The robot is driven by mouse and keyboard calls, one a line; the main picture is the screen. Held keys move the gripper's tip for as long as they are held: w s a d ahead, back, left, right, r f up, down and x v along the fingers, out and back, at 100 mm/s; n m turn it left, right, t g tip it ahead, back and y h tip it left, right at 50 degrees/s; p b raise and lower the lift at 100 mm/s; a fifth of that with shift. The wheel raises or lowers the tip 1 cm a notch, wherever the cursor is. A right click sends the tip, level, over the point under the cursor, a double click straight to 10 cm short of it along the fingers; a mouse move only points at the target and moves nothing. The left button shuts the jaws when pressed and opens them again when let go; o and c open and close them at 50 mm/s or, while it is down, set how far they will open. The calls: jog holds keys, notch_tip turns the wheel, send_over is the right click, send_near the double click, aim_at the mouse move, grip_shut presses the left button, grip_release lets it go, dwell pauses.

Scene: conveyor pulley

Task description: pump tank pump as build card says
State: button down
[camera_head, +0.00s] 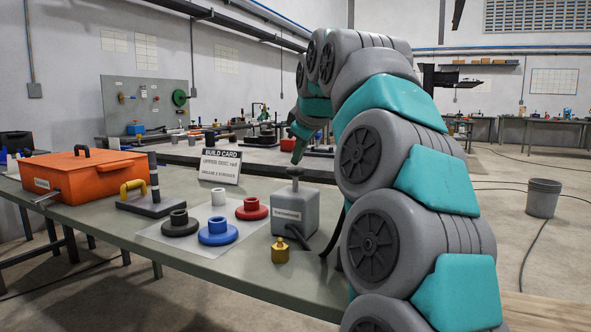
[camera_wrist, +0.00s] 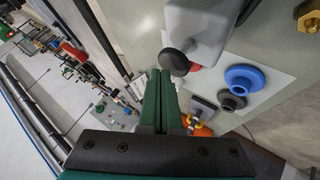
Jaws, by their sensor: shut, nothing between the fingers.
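The white build card (camera_head: 220,164) stands behind the discs.
A pale mat (camera_head: 155,234) left of the tank holds black (camera_head: 180,224), blue (camera_head: 217,232) and red (camera_head: 251,209) discs and a white ring (camera_head: 218,197). A brass fitting (camera_head: 280,250) stands in front. An orange box (camera_head: 80,172) and a yellow-handled fixture (camera_head: 133,188) are farther left.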

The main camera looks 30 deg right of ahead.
aim_at(298, 169)
jog(key=shift+f+b, duration=0.8)
jog(key=shift+f, duration=0.75)
dwell(1.4)
jog(key=shift+r, duration=0.15)
jog(key=shift+r+p, duration=1.8)
jog(key=shift+r, duration=0.05)
jog(key=shift+r+p, duration=2.1)
jog(key=shift+r, duration=0.4)
